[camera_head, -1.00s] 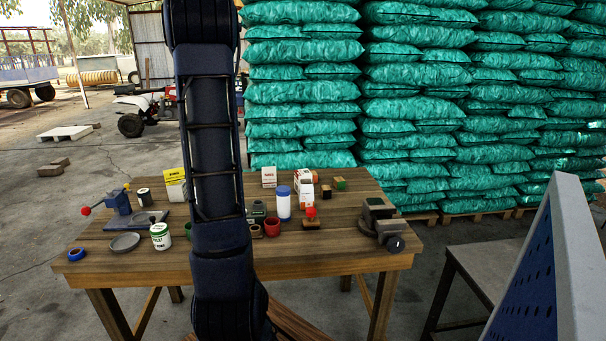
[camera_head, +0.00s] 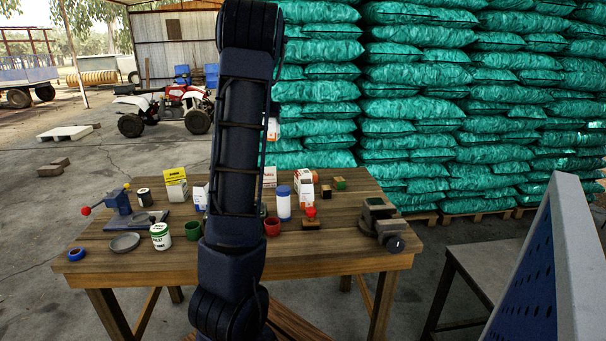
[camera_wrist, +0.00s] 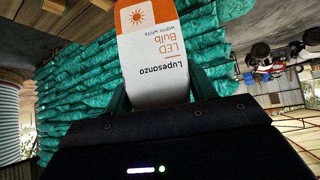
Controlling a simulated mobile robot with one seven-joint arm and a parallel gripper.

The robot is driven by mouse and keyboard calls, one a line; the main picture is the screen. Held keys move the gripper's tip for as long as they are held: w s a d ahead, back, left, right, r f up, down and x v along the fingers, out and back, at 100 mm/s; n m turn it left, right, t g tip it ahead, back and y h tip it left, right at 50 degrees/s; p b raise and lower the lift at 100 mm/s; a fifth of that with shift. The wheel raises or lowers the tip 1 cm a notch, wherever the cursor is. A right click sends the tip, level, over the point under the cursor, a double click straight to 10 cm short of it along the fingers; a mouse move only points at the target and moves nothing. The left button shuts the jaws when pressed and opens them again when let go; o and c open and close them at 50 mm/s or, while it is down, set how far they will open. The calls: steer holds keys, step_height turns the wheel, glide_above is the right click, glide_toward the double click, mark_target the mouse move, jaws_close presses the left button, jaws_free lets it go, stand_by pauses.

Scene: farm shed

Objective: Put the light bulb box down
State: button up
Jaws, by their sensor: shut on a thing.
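The light bulb box (camera_wrist: 155,55) is white and orange, with "Lupesanza LED Bulb" printed upside down in the wrist view. My gripper (camera_wrist: 160,92) is shut on it, one finger at each side. In the head view, a small white and orange edge of the box (camera_head: 273,129) shows beside my arm, well above the wooden table (camera_head: 340,245). My arm hides the rest of the box and my gripper there.
The table holds a yellow-white box (camera_head: 176,188), a white can (camera_head: 160,236), a blue-capped bottle (camera_head: 284,204), a red cup (camera_head: 272,227) and a vise (camera_head: 380,220). Bare wood shows along its front and right. Green sacks (camera_head: 420,110) are stacked behind.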

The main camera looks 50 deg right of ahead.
steer(key=s+d+r, duration=0.3)
steer(key=s+d, duration=0.6)
steer(key=d, duration=0.1)
steer(key=shift+m, duration=0.5)
steer(key=f, duration=1.9)
steer(key=shift+s+f, duration=0.2)
steer(key=shift+f, duration=0.1)
steer(key=o, duration=1)
